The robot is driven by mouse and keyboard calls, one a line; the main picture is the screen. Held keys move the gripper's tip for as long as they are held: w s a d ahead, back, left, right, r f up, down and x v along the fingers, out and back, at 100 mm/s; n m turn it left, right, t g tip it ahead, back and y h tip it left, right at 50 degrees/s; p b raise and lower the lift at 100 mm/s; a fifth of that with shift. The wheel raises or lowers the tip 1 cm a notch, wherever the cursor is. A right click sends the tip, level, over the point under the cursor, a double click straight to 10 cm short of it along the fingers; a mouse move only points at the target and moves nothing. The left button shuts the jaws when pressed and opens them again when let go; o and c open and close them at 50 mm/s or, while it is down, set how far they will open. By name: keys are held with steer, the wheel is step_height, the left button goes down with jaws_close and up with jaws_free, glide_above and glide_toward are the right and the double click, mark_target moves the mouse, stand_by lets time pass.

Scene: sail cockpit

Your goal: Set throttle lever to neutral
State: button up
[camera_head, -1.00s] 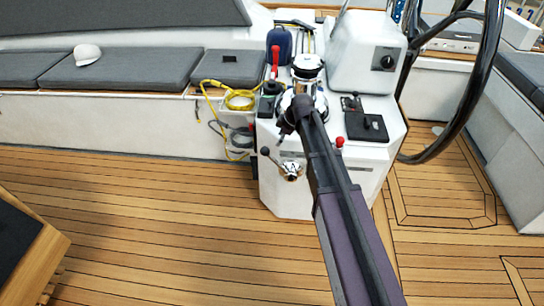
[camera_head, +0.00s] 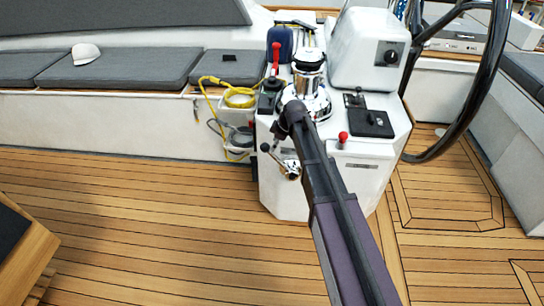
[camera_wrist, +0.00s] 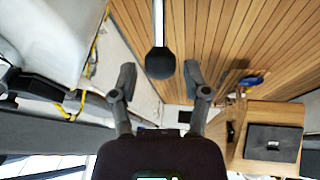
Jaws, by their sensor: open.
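The throttle lever is a short chrome lever with a black knob (camera_head: 265,147), joined to a chrome hub (camera_head: 290,169) on the front of the white console (camera_head: 290,205). It leans up and to the left in the head view. In the wrist view, a black knob on a thin chrome rod (camera_wrist: 160,62) hangs from the top edge, lined up between my fingertips. My gripper (camera_wrist: 160,77) is open, with a finger on each side and a visible gap to the knob. In the head view my arm hides the gripper's fingers.
A chrome winch (camera_head: 308,85) and a red-handled lever (camera_head: 276,55) stand on the console top. A red knob (camera_head: 343,137) is right of my arm. A yellow rope (camera_head: 240,98) hangs left of the console. A steering wheel (camera_head: 470,120) is at right.

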mark_target(269, 152)
steer(key=shift+b+x, duration=2.65)
steer(key=shift+x, duration=0.55)
jaws_close()
steer(key=shift+d, duration=0.4)
steer(key=shift+a, duration=0.55)
